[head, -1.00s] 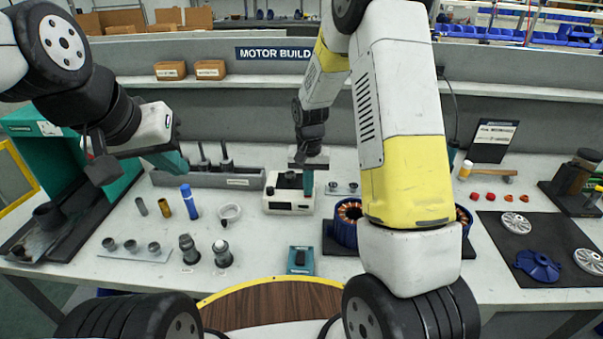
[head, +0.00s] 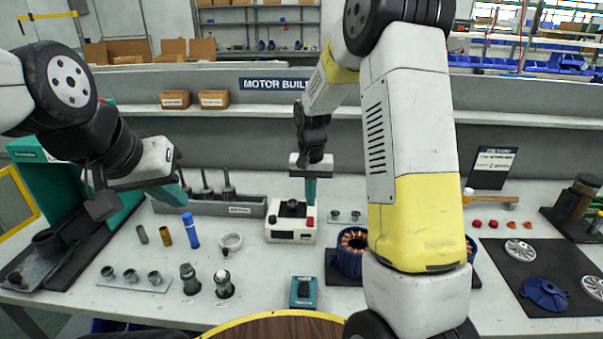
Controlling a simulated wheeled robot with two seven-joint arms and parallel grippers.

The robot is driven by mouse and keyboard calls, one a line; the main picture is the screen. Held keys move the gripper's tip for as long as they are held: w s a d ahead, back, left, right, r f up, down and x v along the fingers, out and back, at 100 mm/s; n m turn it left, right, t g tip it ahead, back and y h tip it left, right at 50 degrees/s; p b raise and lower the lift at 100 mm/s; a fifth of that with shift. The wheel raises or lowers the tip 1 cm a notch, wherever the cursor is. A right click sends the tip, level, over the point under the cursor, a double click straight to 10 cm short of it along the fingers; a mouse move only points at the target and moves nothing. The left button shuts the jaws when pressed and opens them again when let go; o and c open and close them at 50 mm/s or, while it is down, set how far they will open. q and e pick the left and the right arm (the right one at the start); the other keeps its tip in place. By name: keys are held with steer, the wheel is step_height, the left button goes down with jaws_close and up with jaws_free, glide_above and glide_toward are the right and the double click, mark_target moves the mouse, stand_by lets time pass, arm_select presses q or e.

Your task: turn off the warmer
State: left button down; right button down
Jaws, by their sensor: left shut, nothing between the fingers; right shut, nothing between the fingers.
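The warmer (head: 281,234) is a small white box with a black round part on top and a dark front panel. A red switch (head: 310,222) shows at its right side; its setting is too small to tell. My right gripper (head: 311,201) points down with its teal fingers shut and empty. Its tips are just above or behind the red switch; I cannot tell whether they touch the warmer. My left gripper (head: 176,194) is shut and empty, above the left part of the bench near the grey rack.
A grey rack (head: 238,209) with upright dark tools stands left of the warmer. A white ring (head: 231,241), a blue cylinder (head: 190,232) and a teal box (head: 303,292) stand nearby. A copper-wound stator (head: 352,255) is to the right, partly behind my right arm.

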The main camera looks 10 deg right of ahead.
step_height(320, 180, up, 8)
steer(key=shift+s+f, duration=0.15)
steer(key=shift+f, duration=0.05)
steer(key=s+d+r+n+t+y, duration=0.1)
steer(key=s+d+r+t, duration=0.15)
steer(key=s+r, duration=0.8)
steer(key=s+r+n+t+y, duration=0.1)
steer(key=s+r+n+t, duration=0.1)
steer(key=s, duration=1.1)
steer(key=shift+s+a+t, duration=0.25)
steer(key=shift+a+t, duration=0.1)
steer(key=shift+t, duration=0.4)
